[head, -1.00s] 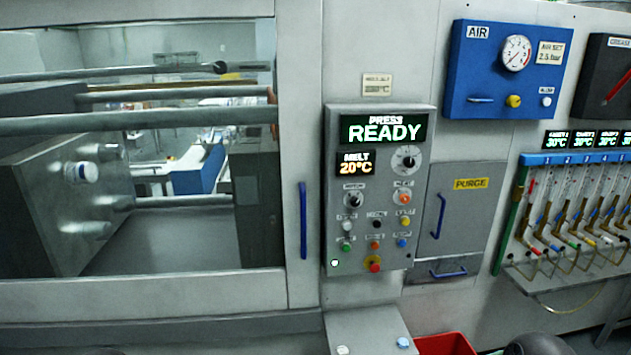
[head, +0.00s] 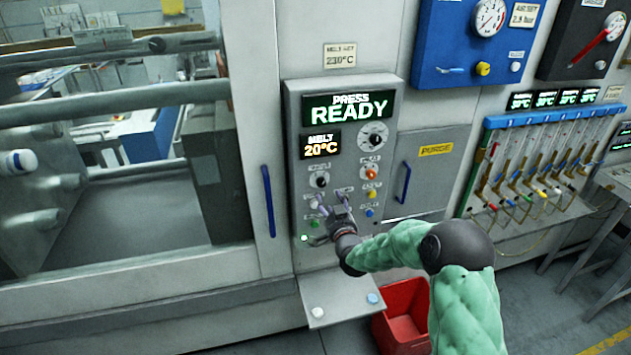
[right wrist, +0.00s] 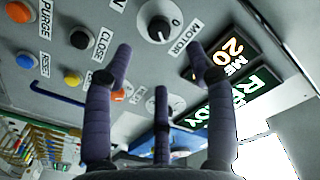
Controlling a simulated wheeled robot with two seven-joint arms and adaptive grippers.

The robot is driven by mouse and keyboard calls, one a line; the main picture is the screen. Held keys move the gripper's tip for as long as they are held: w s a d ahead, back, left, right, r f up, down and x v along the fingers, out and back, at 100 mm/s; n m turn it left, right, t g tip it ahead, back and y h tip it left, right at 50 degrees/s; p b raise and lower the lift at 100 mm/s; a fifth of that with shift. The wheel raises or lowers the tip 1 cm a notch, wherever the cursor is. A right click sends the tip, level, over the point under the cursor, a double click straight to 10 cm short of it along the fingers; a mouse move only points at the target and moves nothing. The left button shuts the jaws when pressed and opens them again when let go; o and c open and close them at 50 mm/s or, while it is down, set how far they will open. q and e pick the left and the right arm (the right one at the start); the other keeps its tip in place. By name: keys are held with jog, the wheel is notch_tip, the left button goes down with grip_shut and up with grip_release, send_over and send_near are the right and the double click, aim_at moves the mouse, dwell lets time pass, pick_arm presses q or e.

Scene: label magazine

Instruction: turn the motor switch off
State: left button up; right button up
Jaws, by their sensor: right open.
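The motor switch (head: 320,180) is a dark rotary knob on a pale round plate, at the left of the grey press panel (head: 293,130). In the right wrist view the motor switch (right wrist: 158,27) shows at the top, beside the word MOTOR. My right gripper (head: 328,204) is open and empty, just below the motor switch in the head view. In the right wrist view its spread fingers (right wrist: 160,52) point toward the switch, with a visible gap between them and the knob. The gripper hides some lower panel buttons. My left gripper is not in view.
The panel display (head: 348,108) reads PRESS READY and MELT 20°C. Another dial (head: 373,140) and coloured buttons sit close to the switch. A blue door handle (head: 269,200) is left of the panel. A grey shelf (head: 335,292) and red bin (head: 402,318) stand below.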

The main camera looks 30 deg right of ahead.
aim_at(322, 185)
jog(key=p+x, duration=0.1)
jog(key=x, duration=0.8)
jog(key=shift+w+d, duration=0.1)
jog(key=shift+w, duration=0.15)
grip_shut()
